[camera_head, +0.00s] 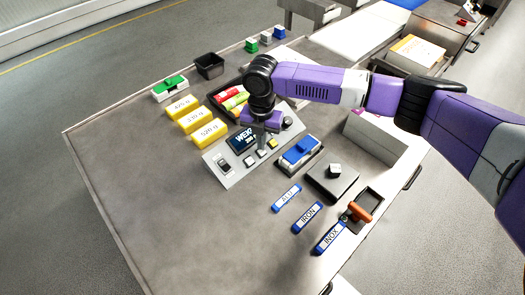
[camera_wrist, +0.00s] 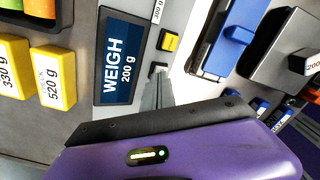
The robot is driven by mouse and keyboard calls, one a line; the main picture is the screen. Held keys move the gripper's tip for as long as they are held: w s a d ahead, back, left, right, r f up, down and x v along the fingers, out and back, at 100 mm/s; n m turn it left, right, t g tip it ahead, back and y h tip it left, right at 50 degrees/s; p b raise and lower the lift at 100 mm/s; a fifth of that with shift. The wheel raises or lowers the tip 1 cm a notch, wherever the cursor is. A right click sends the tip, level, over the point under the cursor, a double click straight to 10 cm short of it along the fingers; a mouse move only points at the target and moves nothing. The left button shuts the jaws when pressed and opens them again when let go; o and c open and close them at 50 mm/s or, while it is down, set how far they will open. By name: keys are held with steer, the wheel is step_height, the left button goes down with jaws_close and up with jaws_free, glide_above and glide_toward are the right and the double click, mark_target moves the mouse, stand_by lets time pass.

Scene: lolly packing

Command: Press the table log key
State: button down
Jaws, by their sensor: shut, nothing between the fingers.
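A grey sloped control panel (camera_head: 232,176) stands on the table with a dark screen (camera_head: 242,140); in the wrist view the screen (camera_wrist: 120,62) reads "WEIGH 200 g". Small keys sit below the screen: a pale key (camera_head: 250,161), another beside it, and a yellow key (camera_head: 273,143). The yellow key (camera_wrist: 170,42) also shows in the wrist view, next to a dark key (camera_wrist: 159,69). No key's legend is readable, so I cannot tell which is log. My gripper (camera_head: 261,146) is shut and empty, pointing down at the key row; its tips (camera_wrist: 158,80) appear close to the dark key. Contact cannot be told.
A blue-topped device (camera_head: 300,150), a dark box (camera_head: 332,181) and blue labelled strips (camera_head: 307,217) lie right. The table's left front is clear.

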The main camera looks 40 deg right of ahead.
steer(key=shift+f+b, duration=0.45)
steer(key=shift+f, duration=0.35)
stand_by(0.4)
step_height(320, 180, up, 7)
steer(key=p, duration=0.5)
steer(key=shift+p, duration=0.35)
stand_by(0.7)
